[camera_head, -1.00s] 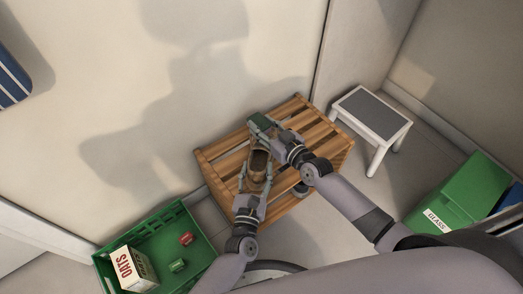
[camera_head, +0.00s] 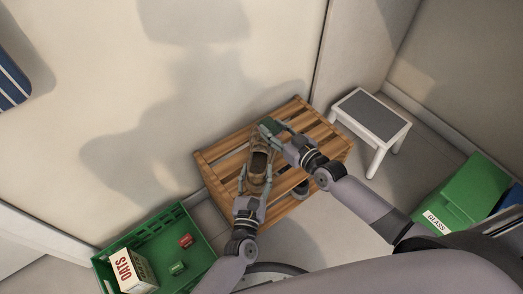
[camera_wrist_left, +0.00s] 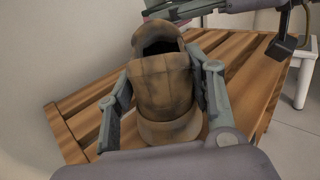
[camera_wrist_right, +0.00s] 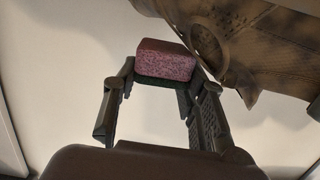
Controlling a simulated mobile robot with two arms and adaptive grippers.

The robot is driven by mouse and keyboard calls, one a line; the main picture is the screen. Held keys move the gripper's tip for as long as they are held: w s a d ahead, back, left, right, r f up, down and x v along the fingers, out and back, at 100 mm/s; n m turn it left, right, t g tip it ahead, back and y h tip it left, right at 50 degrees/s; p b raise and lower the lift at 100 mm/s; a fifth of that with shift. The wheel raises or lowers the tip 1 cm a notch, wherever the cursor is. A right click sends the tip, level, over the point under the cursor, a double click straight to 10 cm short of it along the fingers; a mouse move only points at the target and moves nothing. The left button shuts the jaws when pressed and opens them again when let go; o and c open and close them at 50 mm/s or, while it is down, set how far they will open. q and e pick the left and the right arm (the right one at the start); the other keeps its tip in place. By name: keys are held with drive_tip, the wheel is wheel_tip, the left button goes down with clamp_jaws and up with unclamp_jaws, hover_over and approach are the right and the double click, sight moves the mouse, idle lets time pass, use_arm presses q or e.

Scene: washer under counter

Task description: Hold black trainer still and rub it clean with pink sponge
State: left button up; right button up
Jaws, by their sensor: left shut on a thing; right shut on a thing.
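The trainer (camera_head: 258,163), brown and smeared with dirt, lies on the slatted wooden rack (camera_head: 222,155). My left gripper (camera_head: 255,182) is shut on its near end, with one finger along each side in the left wrist view (camera_wrist_left: 165,85). My right gripper (camera_head: 274,130) is shut on the sponge (camera_wrist_right: 165,62), pink with a dark green layer, beside the trainer's far end. In the right wrist view the sponge is close to the trainer (camera_wrist_right: 255,40). I cannot tell whether they touch. In the head view the sponge's green side (camera_head: 268,127) shows.
A green crate (camera_head: 185,222) with an oats box (camera_head: 134,271) and small red and green items stands at the lower left. A white step stool (camera_head: 371,112) is right of the rack. A green glass bin (camera_head: 462,193) is farther right. A wall rises behind the rack.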

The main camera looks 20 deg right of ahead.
drive_tip(key=shift+r, duration=0.1)
drive_tip(key=shift+w+a, duration=0.2)
drive_tip(key=shift+a, duration=0.2)
drive_tip(key=shift+w+a, duration=0.35)
drive_tip(key=shift+a, duration=0.35)
drive_tip(key=shift+w+a, duration=0.3)
drive_tip(key=shift+a, duration=0.4)
drive_tip(key=shift+f, duration=0.2)
drive_tip(key=shift+s+d+r, duration=0.1)
drive_tip(key=shift+s+d, duration=0.2)
drive_tip(key=shift+d, duration=0.3)
drive_tip(key=shift+s+d+r, duration=0.1)
drive_tip(key=shift+s+d, duration=0.15)
drive_tip(key=shift+d, duration=0.4)
drive_tip(key=shift+s+d, duration=0.3)
drive_tip(key=shift+d, duration=0.3)
